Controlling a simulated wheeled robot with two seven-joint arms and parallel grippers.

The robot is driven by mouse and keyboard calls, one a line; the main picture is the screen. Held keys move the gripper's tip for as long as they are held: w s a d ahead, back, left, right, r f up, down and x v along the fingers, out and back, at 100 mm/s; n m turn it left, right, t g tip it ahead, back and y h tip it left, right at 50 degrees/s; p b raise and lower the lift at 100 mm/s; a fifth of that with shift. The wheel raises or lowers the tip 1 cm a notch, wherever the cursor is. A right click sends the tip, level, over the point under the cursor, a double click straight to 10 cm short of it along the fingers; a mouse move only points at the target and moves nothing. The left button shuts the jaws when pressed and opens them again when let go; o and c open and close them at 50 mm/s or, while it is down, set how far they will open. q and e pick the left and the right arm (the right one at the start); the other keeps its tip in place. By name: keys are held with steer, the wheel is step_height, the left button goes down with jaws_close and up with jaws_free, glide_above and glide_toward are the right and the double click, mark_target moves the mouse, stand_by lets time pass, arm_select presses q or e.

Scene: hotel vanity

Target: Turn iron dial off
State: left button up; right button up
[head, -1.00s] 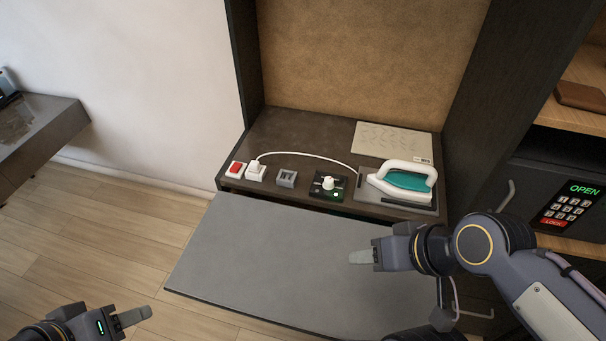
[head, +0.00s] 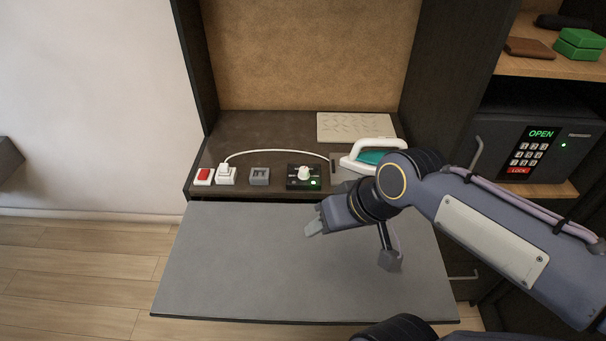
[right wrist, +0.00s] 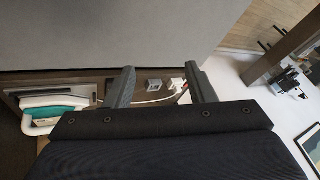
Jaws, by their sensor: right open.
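The iron dial is a white knob (head: 304,173) on a black control box with a lit green light, on the brown counter. The white and teal iron (head: 372,156) rests on its plate to the right of the dial, partly hidden by my right arm. My right gripper (head: 314,229) is in front of and below the dial, over the grey panel, apart from the dial and empty. In the right wrist view its two fingers (right wrist: 158,86) are spread open, and the iron (right wrist: 52,110) shows at the left. My left gripper is out of the head view.
A red switch (head: 203,175), a white plug (head: 226,174) with its cord and a grey socket block (head: 260,175) stand left of the dial. The grey panel (head: 230,265) juts out in front and is bare. A safe (head: 545,140) reading OPEN stands at the right.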

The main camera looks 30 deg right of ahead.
steer(key=w+d+f+h+b, duration=0.1)
steer(key=w+d+f+b, duration=0.15)
steer(key=w, duration=0.45)
steer(key=w+d+f+h+b, duration=0.15)
steer(key=w+d, duration=0.25)
steer(key=w, duration=0.4)
steer(key=m+g+h+b, duration=0.1)
steer(key=b, duration=0.3)
glide_toward(304, 169)
steer(key=shift+p+x, duration=0.4)
steer(key=shift+x, duration=3.95)
steer(key=c, duration=1)
